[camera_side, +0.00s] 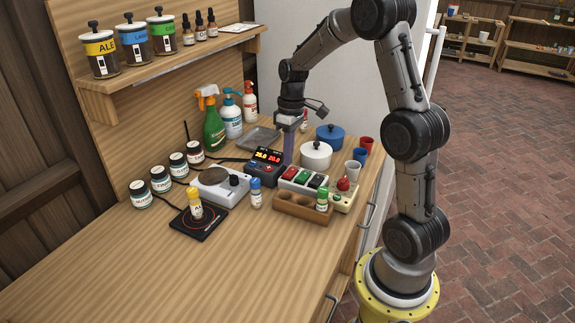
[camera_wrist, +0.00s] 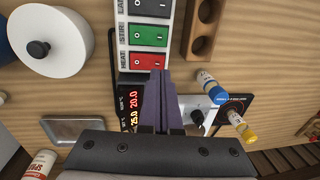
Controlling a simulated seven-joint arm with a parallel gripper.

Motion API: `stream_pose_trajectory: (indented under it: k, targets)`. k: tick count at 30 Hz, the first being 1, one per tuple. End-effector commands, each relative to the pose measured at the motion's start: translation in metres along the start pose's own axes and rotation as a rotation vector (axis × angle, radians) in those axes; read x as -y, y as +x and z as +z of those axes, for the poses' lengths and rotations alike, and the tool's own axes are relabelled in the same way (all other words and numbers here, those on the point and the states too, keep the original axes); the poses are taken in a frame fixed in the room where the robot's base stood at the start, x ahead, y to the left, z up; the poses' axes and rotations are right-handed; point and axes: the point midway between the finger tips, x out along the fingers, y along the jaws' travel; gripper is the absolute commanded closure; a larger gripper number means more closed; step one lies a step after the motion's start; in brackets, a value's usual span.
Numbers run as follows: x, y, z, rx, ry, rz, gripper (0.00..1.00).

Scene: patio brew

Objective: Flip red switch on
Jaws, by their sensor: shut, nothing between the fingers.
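The red switch (camera_side: 290,173) is on the left end of a pale switch box (camera_side: 283,183), beside a green switch (camera_side: 304,178) and a black one (camera_side: 318,182). In the wrist view the red switch (camera_wrist: 148,61) sits by the label HEAT, with the green switch (camera_wrist: 148,35) by STIR. My gripper (camera_side: 287,163) points down, shut and empty, just behind the red end of the box. In the wrist view its purple fingertips (camera_wrist: 160,72) overlap the lower edge of the red switch. I cannot tell whether they touch it, or its on or off state.
A display unit (camera_side: 266,168) with lit digits is left of the box. A white pot (camera_side: 316,155) stands behind it, a wooden vial rack (camera_side: 300,209) in front. A red button box (camera_side: 344,196) is at the right. A hotplate (camera_side: 219,187) stands left. The front-left bench is clear.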

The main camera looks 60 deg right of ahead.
Motion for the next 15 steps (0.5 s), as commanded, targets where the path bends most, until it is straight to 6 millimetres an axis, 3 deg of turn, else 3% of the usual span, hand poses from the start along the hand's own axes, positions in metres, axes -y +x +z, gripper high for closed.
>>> stream_pose_trajectory:
  k: [6,15]
  targets:
    - [0.001,0.025,0.000,0.002,0.000,-0.002,1.00]
    - [0.000,0.031,0.000,0.000,0.000,-0.001,1.00]
